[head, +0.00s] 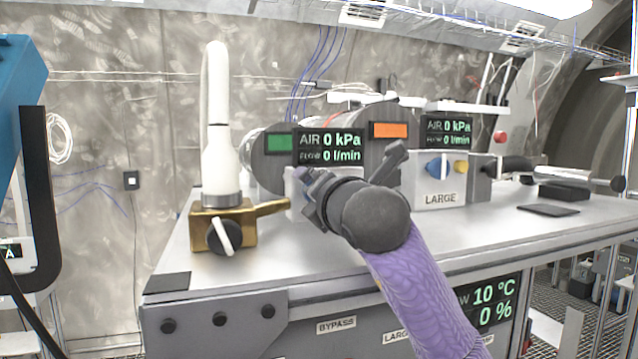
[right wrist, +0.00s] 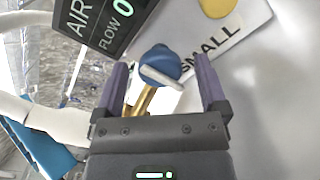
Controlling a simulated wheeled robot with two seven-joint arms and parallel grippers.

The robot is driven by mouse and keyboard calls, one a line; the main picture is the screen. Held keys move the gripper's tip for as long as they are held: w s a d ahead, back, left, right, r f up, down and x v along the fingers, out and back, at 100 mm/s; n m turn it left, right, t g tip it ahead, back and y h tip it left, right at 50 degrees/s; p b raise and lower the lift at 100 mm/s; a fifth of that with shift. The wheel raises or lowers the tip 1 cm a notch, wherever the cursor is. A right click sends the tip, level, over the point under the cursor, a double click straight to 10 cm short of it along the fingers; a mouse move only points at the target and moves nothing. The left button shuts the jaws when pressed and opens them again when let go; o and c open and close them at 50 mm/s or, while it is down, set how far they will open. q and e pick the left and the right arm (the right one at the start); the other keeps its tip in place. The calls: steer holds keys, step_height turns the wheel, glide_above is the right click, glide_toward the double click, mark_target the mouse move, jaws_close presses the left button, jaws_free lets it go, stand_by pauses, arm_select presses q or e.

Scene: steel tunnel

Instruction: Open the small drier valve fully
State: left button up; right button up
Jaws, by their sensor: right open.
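In the right wrist view a blue valve knob (right wrist: 162,62) with a pale bar handle sits beside the SMALL label (right wrist: 211,45). The bar slants slightly down to the right in that view. My right gripper (right wrist: 163,82) is open, with one purple finger on each side of the knob; I cannot tell whether they touch it. In the head view my right gripper (head: 306,193) is at the front of the small unit and hides most of its panel and knob. The display above it (head: 330,147) reads AIR 0 kPa and 0 l/min. My left gripper is not in view.
A brass block (head: 247,214) with a black knob and white hose stands left on the bench. The LARGE panel (head: 440,185), with blue and yellow knobs, is to the right. A lower display (head: 493,303) reads 10 °C and 0 %. The bench front left (head: 230,285) is mostly clear.

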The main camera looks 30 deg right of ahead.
jaws_close()
stand_by(0.3)
